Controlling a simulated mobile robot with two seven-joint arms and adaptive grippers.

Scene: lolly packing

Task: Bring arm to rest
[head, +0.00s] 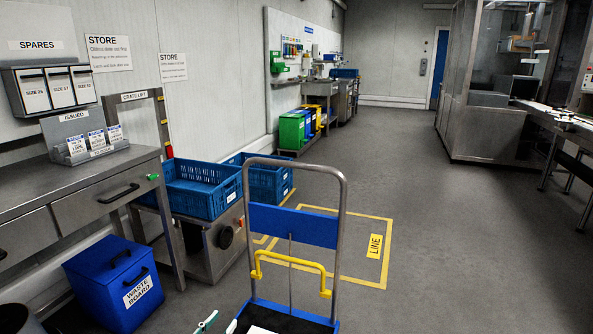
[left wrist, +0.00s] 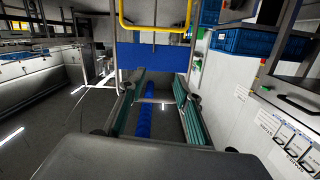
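My left gripper (head: 207,322) shows only as a small teal-and-pale finger part at the bottom edge of the head view, left of the trolley's base. In the left wrist view my left gripper (left wrist: 158,88) has its two teal-padded fingers well apart, with nothing held between them. A blue bar and grey floor show beyond the gap. My right arm and gripper are in neither view.
A trolley (head: 341,215) with a yellow handle stands close ahead. Left are a steel bench (head: 105,193), blue waste bin (head: 95,302) and blue crates (head: 205,200) on the crate lift. Open floor (head: 455,240) lies right, beyond the yellow LINE marking (head: 388,250).

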